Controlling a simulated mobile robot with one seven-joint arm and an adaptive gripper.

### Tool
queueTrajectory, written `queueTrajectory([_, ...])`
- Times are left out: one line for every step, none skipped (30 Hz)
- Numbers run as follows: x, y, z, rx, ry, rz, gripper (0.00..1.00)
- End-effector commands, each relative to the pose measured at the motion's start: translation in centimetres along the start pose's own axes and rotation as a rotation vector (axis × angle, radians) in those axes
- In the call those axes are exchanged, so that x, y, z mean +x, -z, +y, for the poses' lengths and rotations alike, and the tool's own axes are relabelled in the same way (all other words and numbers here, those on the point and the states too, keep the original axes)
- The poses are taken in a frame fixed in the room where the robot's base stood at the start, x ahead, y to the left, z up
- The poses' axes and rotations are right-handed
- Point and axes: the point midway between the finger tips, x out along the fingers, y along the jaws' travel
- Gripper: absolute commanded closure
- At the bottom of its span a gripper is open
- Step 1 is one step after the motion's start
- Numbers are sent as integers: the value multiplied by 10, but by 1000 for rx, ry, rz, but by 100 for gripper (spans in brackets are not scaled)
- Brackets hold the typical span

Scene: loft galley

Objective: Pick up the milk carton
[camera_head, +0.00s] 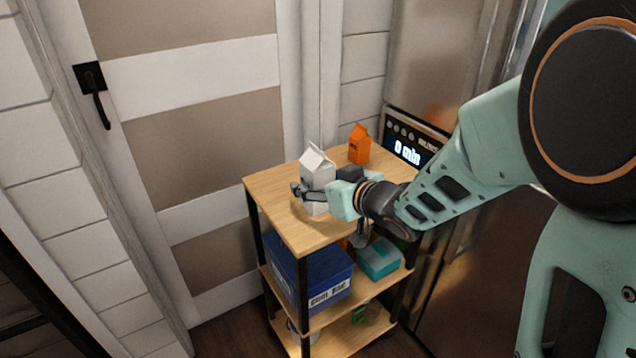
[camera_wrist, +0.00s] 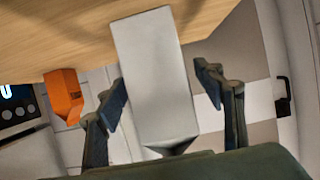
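The white milk carton (camera_head: 317,164) with a gabled top stands upright on the top shelf of a wooden cart. My gripper (camera_head: 322,184) is at the carton, its lower part partly hidden by a finger. In the wrist view the carton (camera_wrist: 155,75) lies between the two dark fingers of my gripper (camera_wrist: 161,85). The left finger is close against the carton's side, and whether it touches I cannot tell. A gap shows between the right finger and the carton. The fingers are open around it.
An orange carton (camera_head: 359,144) stands behind the white one on the cart top (camera_head: 272,186). Lower shelves hold a blue box (camera_head: 318,277) and a teal container (camera_head: 379,258). A panelled door is behind left; a metal appliance with a display (camera_head: 408,150) is right.

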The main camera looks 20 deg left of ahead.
Motion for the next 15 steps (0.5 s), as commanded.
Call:
queueTrajectory([0, 0, 0, 0, 0, 0, 43])
queueTrajectory([0, 0, 0, 0, 0, 0, 46])
queueTrajectory([0, 0, 0, 0, 0, 0, 51])
queueTrajectory([0, 0, 0, 0, 0, 0, 54])
queueTrajectory([0, 0, 0, 0, 0, 0, 57])
queueTrajectory([0, 0, 0, 0, 0, 0, 62])
queueTrajectory([0, 0, 0, 0, 0, 0, 65])
queueTrajectory([0, 0, 0, 0, 0, 0, 68])
queueTrajectory([0, 0, 0, 0, 0, 0, 73])
queueTrajectory([0, 0, 0, 0, 0, 0, 76])
queueTrajectory([0, 0, 0, 0, 0, 0, 80])
queueTrajectory([0, 0, 0, 0, 0, 0, 84])
queueTrajectory([0, 0, 0, 0, 0, 0, 87])
queueTrajectory([0, 0, 0, 0, 0, 0, 91])
queueTrajectory([0, 0, 0, 0, 0, 0, 95])
